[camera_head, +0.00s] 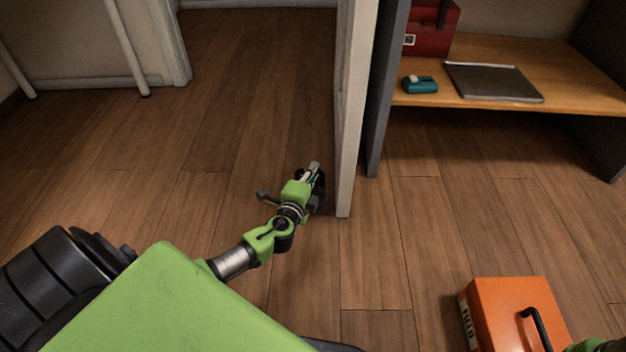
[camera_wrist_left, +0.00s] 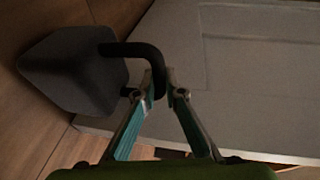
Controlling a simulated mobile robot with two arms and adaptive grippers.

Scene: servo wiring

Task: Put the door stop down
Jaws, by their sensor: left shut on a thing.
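The door stop is a dark grey block (camera_wrist_left: 75,68) with a bent black handle (camera_wrist_left: 140,52) in the left wrist view. My left gripper (camera_wrist_left: 165,88) is shut on that handle, with its teal-lined fingers meeting at the handle's end. In the head view my left gripper (camera_head: 314,170) is low, beside the edge of the white door (camera_head: 350,110). A dark part of the stop (camera_head: 320,190) shows just right of the gripper; the rest is hidden. I cannot tell whether the stop touches the floor or door. Only a green part of my right arm shows at the bottom right corner.
An orange case (camera_head: 505,310) with a black handle stands on the wooden floor at the lower right. A wooden shelf (camera_head: 590,85) holds a red toolbox (camera_head: 432,35), a teal object (camera_head: 420,85) and a dark flat laptop-like object (camera_head: 492,82). The floor left of the door is clear.

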